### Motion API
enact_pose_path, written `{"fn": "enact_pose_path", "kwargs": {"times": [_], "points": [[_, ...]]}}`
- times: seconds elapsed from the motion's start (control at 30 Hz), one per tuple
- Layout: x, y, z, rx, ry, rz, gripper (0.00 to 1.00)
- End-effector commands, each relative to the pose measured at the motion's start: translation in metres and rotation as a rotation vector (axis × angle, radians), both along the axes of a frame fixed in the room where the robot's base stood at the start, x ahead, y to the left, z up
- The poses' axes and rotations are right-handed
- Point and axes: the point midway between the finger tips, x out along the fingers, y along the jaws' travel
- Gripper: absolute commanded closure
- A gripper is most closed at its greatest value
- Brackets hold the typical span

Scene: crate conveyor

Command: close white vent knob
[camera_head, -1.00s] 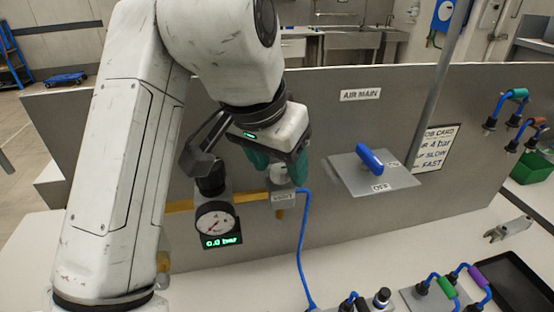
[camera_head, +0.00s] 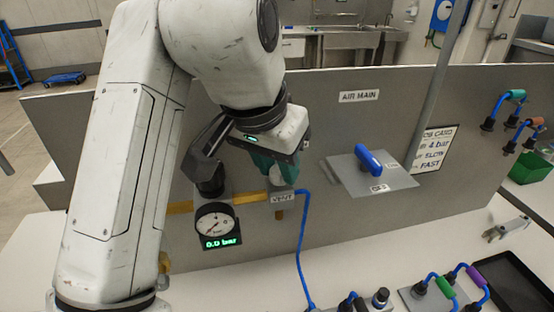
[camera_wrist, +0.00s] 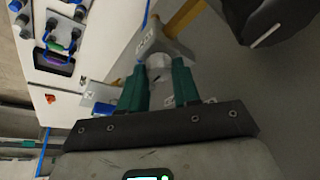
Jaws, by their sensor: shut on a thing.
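The white vent knob (camera_wrist: 158,62) sits between the two green fingers of my gripper (camera_wrist: 160,78) in the wrist view. The fingers are shut on it. In the head view, my gripper (camera_head: 277,172) is at the grey vent block (camera_head: 283,196), labelled VENT, on the yellow pipe. The knob is mostly hidden behind the fingers there. How far the knob is turned cannot be told.
A gauge (camera_head: 215,224) left of the vent reads 0.0 bar on its display (camera_head: 221,242). A blue hose (camera_head: 301,245) runs down from the vent. The blue AIR MAIN lever (camera_head: 368,159) is on a grey plate to the right. Blue-hosed fittings (camera_head: 447,289) stand at the front right.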

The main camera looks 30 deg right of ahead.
Motion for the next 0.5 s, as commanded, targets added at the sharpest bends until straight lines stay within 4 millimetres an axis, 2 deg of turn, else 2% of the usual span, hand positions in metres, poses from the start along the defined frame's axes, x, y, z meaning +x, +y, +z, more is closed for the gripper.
{"fn": "enact_pose_path", "kwargs": {"times": [0.27,0.5], "points": [[-0.0013,-0.0009,0.0047,-0.002,-0.001,0.168,0.99],[-0.0024,-0.0016,0.0063,-0.001,-0.001,0.392,0.99]]}}
